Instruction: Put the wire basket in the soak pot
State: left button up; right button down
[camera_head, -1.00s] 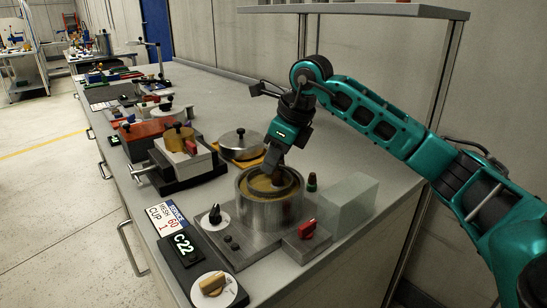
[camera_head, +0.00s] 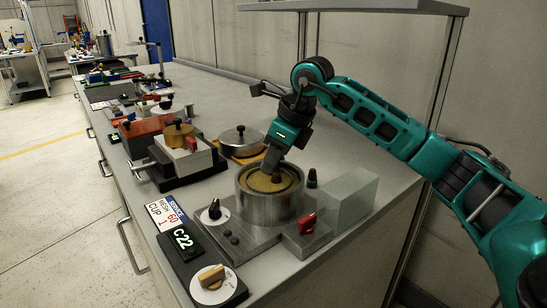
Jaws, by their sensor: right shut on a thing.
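The soak pot (camera_head: 270,206) is a round metal pot on a grey base unit near the front of the bench. A tan, round mesh-like piece (camera_head: 264,181), which looks like the wire basket, sits inside the pot's rim. My right gripper (camera_head: 271,166) points down over the pot, its fingertips at the tan piece. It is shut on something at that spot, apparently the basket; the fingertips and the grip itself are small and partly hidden. How deep the basket sits cannot be told. My left gripper is out of view.
A clear block (camera_head: 347,194) stands right of the pot, with a red switch (camera_head: 307,222) in front. A lidded pan (camera_head: 240,141) is behind. A clamp fixture with a brass cap (camera_head: 179,135) is at left. A dial (camera_head: 212,282) is at the front edge.

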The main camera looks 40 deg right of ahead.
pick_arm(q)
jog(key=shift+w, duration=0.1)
pick_arm(e)
jog(key=shift+s+d+f, duration=0.1)
jog(key=shift+s+f, duration=0.05)
jog(key=shift+f, duration=0.6)
jog(key=shift+f+g, duration=0.15)
jog(key=shift+g, duration=0.15)
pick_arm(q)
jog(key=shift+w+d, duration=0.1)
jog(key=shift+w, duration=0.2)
pick_arm(e)
jog(key=shift+w+d, duration=0.15)
jog(key=shift+w, duration=0.1)
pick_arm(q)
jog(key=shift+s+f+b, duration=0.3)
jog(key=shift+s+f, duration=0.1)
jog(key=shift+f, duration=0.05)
pick_arm(e)
jog(key=shift+f, duration=0.25)
jog(key=shift+f, duration=0.1)
